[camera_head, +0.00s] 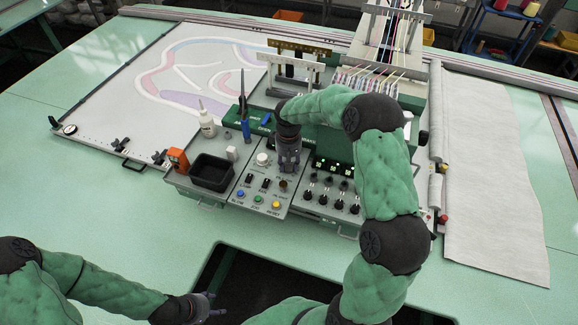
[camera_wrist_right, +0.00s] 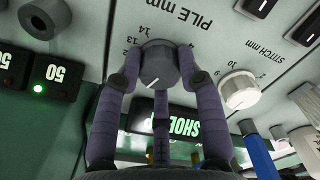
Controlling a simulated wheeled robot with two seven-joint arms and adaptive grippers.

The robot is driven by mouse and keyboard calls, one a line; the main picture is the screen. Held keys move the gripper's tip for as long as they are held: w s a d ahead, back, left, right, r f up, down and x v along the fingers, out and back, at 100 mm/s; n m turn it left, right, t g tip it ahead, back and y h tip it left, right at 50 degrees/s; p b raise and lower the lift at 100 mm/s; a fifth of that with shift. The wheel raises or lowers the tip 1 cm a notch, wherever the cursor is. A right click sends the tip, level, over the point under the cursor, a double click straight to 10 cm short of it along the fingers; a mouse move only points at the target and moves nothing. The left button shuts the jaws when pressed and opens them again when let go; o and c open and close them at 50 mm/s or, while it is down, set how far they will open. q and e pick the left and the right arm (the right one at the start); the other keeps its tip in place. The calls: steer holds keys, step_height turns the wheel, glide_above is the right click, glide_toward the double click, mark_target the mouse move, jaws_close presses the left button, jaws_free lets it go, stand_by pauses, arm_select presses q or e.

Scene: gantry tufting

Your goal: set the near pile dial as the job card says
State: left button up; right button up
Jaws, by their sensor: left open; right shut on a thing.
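The pile dial (camera_wrist_right: 158,65) is a grey round knob under the printed "PILE mm" scale in the right wrist view. Its white pointer line faces down and slightly left in that view, away from the printed numbers. My right gripper (camera_wrist_right: 157,72) is shut on this dial, with fingers on both sides of it. In the head view my right gripper (camera_head: 288,160) covers the dial on the control panel. My left gripper (camera_head: 207,306) is open and empty, low in the head view, apart from the panel. I cannot make out a readable job card.
The white stitch dial (camera_wrist_right: 239,90) is close beside my right fingers. The panel (camera_head: 226,190) also carries coloured buttons and several black knobs (camera_head: 323,199). A black tray (camera_head: 193,181), a white bottle (camera_head: 207,122) and an orange block (camera_head: 178,158) stand to the left. The table's left front is clear.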

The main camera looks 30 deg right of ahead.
steer(key=m+b, duration=0.1)
steer(key=m, duration=0.3)
steer(key=shift+w+a+f+b, duration=0.1)
steer(key=shift+b, duration=0.25)
steer(key=shift+m+b, duration=0.3)
steer(key=shift+m, duration=0.9)
steer(key=o, duration=1)
steer(key=shift+c, duration=0.2)
steer(key=shift+o, duration=0.8)
steer(key=shift+w, duration=0.2)
steer(key=shift+s, duration=0.15)
steer(key=shift+r, duration=0.25)
step_height(320, 180, up, 12)
steer(key=shift+f, duration=0.15)
